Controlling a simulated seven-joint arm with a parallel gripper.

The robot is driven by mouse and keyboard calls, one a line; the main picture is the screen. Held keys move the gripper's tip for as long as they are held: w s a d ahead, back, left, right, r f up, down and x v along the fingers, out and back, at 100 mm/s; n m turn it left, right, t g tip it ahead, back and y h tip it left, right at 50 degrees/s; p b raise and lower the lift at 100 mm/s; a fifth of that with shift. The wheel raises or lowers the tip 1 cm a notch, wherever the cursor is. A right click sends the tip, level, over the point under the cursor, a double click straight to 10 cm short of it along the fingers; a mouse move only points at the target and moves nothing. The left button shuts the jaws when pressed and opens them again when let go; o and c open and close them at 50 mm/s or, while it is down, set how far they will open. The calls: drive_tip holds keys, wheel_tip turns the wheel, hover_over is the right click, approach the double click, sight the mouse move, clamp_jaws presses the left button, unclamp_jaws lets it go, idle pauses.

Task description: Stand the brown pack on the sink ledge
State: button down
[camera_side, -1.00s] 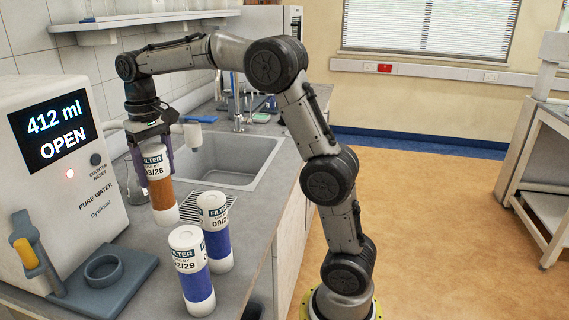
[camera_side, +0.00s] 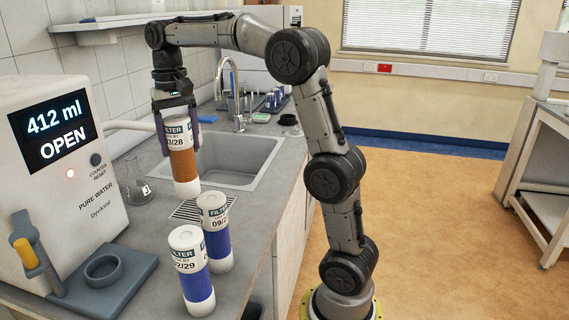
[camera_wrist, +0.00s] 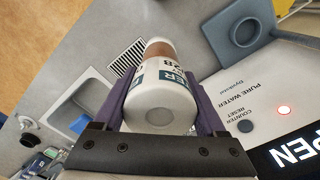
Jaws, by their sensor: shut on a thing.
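The brown pack (camera_side: 182,165) is a white filter cylinder with a brown band and a label ending in "3/28". My gripper (camera_side: 177,118) is shut on its upper end and holds it upright in the side view, near the sink's front left corner. In the wrist view the pack (camera_wrist: 160,85) lies between the two purple fingers of my gripper (camera_wrist: 160,105). The sink (camera_side: 262,150) is set into the grey counter, and its near rim (camera_side: 225,187) is the ledge strip closest to the pack. Whether the pack's base touches anything is hard to tell.
Two blue-banded filter packs, one (camera_side: 215,230) behind the other (camera_side: 190,270), stand on the counter in front. The water unit (camera_side: 60,150) with a grey ring holder (camera_side: 103,270) is at left. A glass flask (camera_side: 137,185) stands beside it. A drain grille (camera_side: 188,209) lies nearby.

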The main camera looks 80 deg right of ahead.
drive_tip(key=s+d+m, duration=1.9)
drive_tip(key=d+m, duration=0.2)
drive_tip(key=m, duration=0.4)
drive_tip(key=w+d+f, duration=0.3)
drive_tip(key=d+f, duration=0.3)
drive_tip(key=w+d+f, duration=0.3)
drive_tip(key=d+f, duration=0.3)
drive_tip(key=f, duration=0.1)
drive_tip(key=shift+w, duration=0.3)
drive_tip(key=shift+f, duration=0.15)
unclamp_jaws()
drive_tip(key=shift+f, duration=0.1)
